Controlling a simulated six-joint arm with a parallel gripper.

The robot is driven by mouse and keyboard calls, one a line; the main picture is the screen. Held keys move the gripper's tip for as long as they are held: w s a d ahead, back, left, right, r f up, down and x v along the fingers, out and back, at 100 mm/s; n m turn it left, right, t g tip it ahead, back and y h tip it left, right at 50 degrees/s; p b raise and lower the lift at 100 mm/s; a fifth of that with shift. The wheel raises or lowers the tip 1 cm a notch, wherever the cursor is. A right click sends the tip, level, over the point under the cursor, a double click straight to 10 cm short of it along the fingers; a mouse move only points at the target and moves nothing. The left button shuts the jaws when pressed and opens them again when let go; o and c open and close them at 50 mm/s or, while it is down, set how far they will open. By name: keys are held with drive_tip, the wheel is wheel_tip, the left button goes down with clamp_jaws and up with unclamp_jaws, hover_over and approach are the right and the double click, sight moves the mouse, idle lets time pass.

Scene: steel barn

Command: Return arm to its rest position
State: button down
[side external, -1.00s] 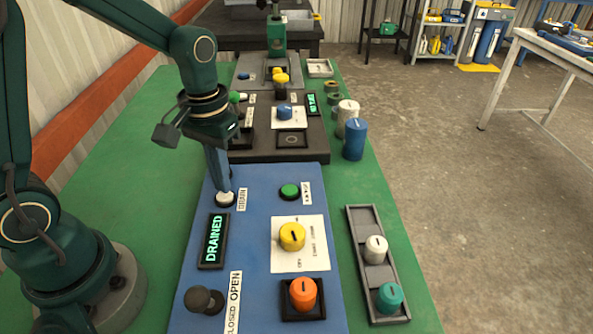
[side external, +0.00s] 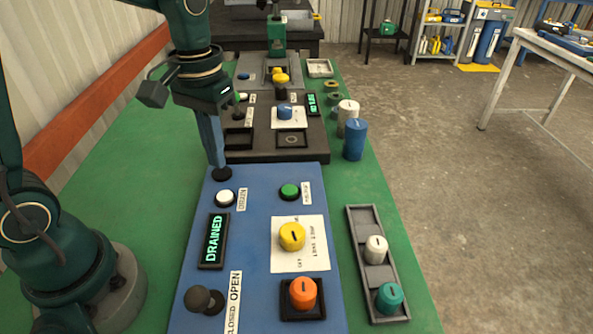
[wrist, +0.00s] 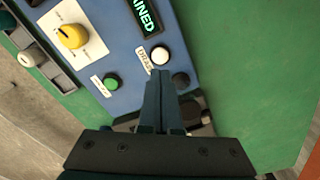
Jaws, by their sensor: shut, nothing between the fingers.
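My gripper (side external: 219,164) is shut and empty, pointing down above the far left corner of the blue panel (side external: 258,207). In the wrist view my gripper (wrist: 160,85) also shows shut, its fingertips just beside the white drain button (wrist: 160,55). That white button (side external: 225,198) is clear of my fingers in the side view. The panel's display (side external: 213,240) reads DRAINED. The panel also bears a green button (side external: 289,191), a yellow knob (side external: 292,236), an orange knob (side external: 303,292) and a dark lever knob (side external: 198,298) by an OPEN/CLOSED label.
A grey tray (side external: 358,214) on the green table (side external: 110,160) holds a white knob and a teal knob. A black panel (side external: 262,143) stands beyond the blue one. A blue cylinder (side external: 354,140) stands to its right. The left side of the table is clear.

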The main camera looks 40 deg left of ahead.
drive_tip(key=s+d+r+m+t, duration=0.3)
drive_tip(key=s+r+t, duration=0.1)
drive_tip(key=s, duration=0.4)
drive_tip(key=shift+s+t, duration=0.3)
drive_tip(key=shift+t, duration=0.5)
